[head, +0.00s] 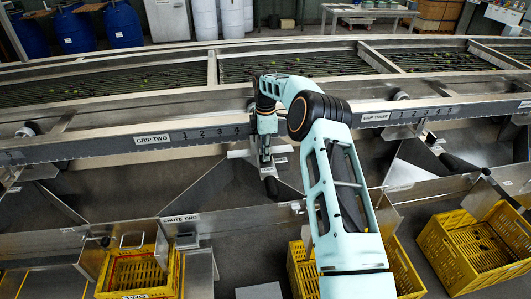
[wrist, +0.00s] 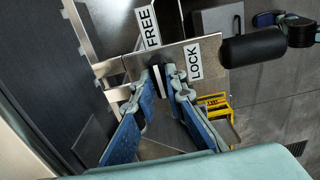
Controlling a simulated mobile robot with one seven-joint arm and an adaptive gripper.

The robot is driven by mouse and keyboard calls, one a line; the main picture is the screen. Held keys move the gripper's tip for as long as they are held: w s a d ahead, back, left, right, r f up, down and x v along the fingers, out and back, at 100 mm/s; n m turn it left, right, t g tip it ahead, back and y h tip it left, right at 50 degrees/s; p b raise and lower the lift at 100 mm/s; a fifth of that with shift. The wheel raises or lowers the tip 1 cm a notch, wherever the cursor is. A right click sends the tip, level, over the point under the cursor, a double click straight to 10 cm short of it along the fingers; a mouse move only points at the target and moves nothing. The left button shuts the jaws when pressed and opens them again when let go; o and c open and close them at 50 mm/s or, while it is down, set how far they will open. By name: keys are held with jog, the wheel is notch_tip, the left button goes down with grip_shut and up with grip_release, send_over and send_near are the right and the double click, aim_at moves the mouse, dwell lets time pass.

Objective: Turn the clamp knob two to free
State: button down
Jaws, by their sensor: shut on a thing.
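My gripper (head: 265,150) reaches down to a small metal plate below the rail labelled GRIP TWO (head: 153,139). In the wrist view, its blue-padded fingers (wrist: 163,80) are shut on the clamp knob (wrist: 158,84), which shows only as a narrow dark and pale strip between the fingertips. The rest of the knob is hidden, and I cannot tell which label it points to. The FREE label (wrist: 150,27) stands at the plate's upper edge. The LOCK label (wrist: 194,62) lies on the plate (wrist: 210,48), right of the fingers.
A black handle (wrist: 252,48) sticks out close to the plate and also shows below my gripper in the head view (head: 271,187). A chute labelled CHUTE TWO (head: 180,218) and yellow crates (head: 460,245) stand in front. The roller bed (head: 300,65) lies behind.

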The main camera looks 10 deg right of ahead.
jog(key=c, duration=2)
grip_release()
jog(key=shift+o, duration=0.2)
notch_tip(320, 180, up, 12)
